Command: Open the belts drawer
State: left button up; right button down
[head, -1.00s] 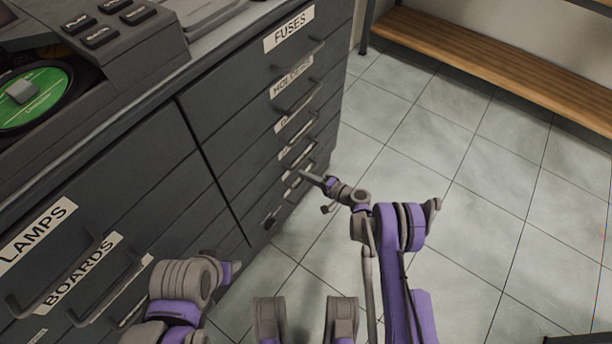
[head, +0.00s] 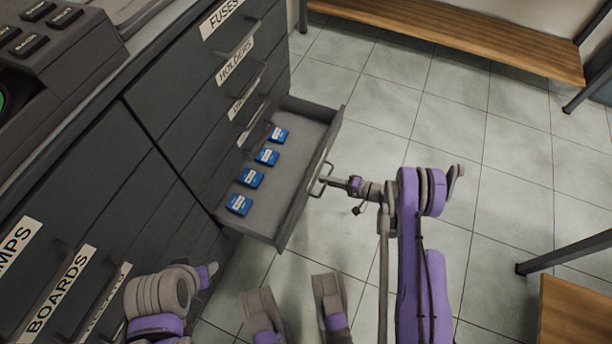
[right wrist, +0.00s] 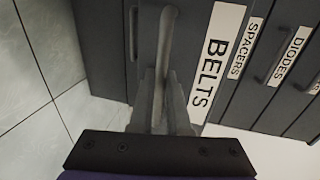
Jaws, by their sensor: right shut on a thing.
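The belts drawer (head: 299,160) is a dark grey drawer pulled well out of the right-hand cabinet column in the head view. Its BELTS label (right wrist: 216,60) reads clearly in the right wrist view. Its bar handle (right wrist: 167,40) runs between my right fingers. My right gripper (head: 334,183) is shut on this handle, in front of the drawer face; its fingers also show in the right wrist view (right wrist: 161,103).
Several small blue boxes (head: 251,177) lie inside the drawer. Closed drawers above carry labels such as FUSES (head: 221,18) and HOLDERS (head: 235,62). A wooden bench (head: 450,38) stands at the back, another (head: 575,315) at the lower right. Tiled floor between is clear.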

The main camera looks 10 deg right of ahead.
jog(key=f+v, duration=0.1)
jog(key=v, duration=0.5)
jog(key=shift+s+d, duration=0.15)
jog(key=shift+d, duration=0.25)
jog(key=c, duration=0.9)
grip_release()
jog(key=shift+f, duration=0.1)
jog(key=p+v, duration=0.2)
jog(key=v, duration=0.8)
jog(key=shift+s+d, duration=0.3)
jog(key=shift+w, duration=0.1)
